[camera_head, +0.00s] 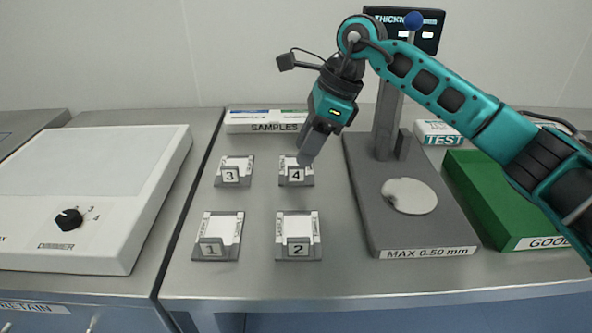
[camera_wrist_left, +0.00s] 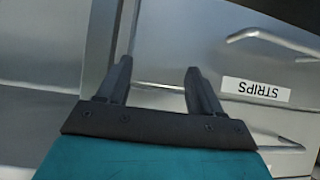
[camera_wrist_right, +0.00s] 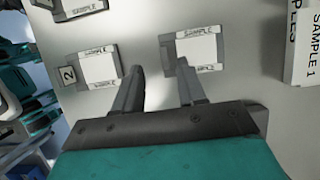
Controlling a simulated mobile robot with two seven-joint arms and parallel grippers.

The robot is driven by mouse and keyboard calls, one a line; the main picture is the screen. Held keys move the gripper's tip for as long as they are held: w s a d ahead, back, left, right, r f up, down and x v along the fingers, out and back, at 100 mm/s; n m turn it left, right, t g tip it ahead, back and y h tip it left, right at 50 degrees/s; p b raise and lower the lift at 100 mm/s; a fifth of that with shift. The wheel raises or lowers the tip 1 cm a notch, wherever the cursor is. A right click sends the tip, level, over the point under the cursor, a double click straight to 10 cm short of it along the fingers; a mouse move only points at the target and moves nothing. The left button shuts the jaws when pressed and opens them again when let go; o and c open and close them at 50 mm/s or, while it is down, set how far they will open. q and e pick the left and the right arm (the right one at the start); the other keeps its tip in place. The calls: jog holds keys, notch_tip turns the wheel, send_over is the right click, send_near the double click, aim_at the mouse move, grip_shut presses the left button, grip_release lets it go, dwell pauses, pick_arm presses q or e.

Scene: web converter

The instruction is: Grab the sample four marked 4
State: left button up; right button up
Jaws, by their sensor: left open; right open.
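Sample four is a white card in a small grey holder with a "4" tag (camera_head: 296,173), at the back of the right column of samples in the head view. My right gripper (camera_head: 306,156) points down just above its back right part, open and empty. In the right wrist view, the card of sample four (camera_wrist_right: 197,47) lies ahead of the open fingers (camera_wrist_right: 159,67), and the right finger hides its number tag. My left gripper (camera_wrist_left: 158,64) is open and empty in front of metal drawers.
Samples 3 (camera_head: 234,172), 1 (camera_head: 217,234) and 2 (camera_head: 298,233) lie close by. A SAMPLES box (camera_head: 262,127) stands behind. The thickness gauge (camera_head: 440,235) and green GOOD tray (camera_head: 500,195) are right; the dimmer light box (camera_head: 90,190) is left.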

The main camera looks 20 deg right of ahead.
jog(key=x, duration=0.5)
jog(key=shift+w+d+f, duration=0.25)
jog(key=shift+d, duration=0.1)
grip_shut()
